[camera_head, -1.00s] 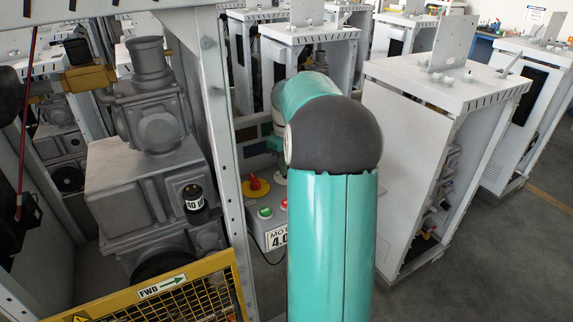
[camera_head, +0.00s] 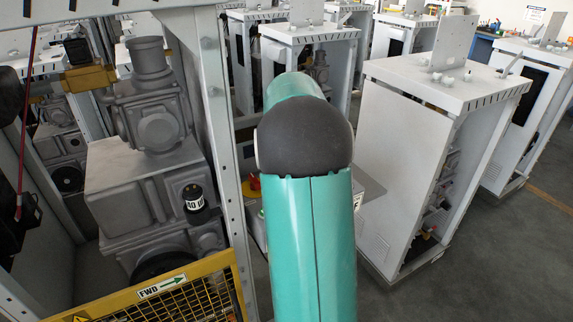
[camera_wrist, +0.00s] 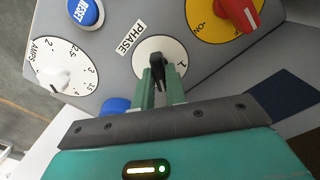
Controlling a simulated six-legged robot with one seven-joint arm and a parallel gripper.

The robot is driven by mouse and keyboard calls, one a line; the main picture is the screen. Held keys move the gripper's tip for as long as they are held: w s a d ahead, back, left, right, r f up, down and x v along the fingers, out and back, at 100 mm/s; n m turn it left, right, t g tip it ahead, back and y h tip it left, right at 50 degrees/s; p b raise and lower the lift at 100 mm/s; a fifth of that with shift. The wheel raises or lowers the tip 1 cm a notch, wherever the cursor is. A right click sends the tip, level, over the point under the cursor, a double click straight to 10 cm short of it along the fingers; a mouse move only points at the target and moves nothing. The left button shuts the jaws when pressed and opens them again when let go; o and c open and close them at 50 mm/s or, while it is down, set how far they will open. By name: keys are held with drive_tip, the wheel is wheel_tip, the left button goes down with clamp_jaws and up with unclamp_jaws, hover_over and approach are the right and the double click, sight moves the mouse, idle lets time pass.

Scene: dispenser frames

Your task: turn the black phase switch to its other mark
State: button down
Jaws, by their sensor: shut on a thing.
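The black phase switch (camera_wrist: 157,66) is in the wrist view, on a white round dial (camera_wrist: 144,47) beside the label PHASE (camera_wrist: 130,37). A mark "1" shows on the dial to the right of the knob. My gripper (camera_wrist: 160,85) reaches the dial with its two green fingers on either side of the black knob, shut on it. The lower part of the dial is hidden behind the fingers. In the head view my arm covers most of the control box, so the switch and my gripper are hidden there.
On the same grey panel are a blue RESET button (camera_wrist: 86,12), a white AMPS dial (camera_wrist: 66,66), a red rotary switch (camera_wrist: 238,14) on yellow and another blue part (camera_wrist: 115,105). A metal frame post (camera_head: 219,130) and yellow mesh guard (camera_head: 165,295) stand left of my arm.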

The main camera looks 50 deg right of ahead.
drive_tip(key=shift+r+m, duration=0.1)
drive_tip(key=shift+m, duration=1)
drive_tip(key=c, duration=1.4)
unclamp_jaws()
drive_tip(key=shift+c, duration=0.2)
wheel_tip(320, 180, up, 14)
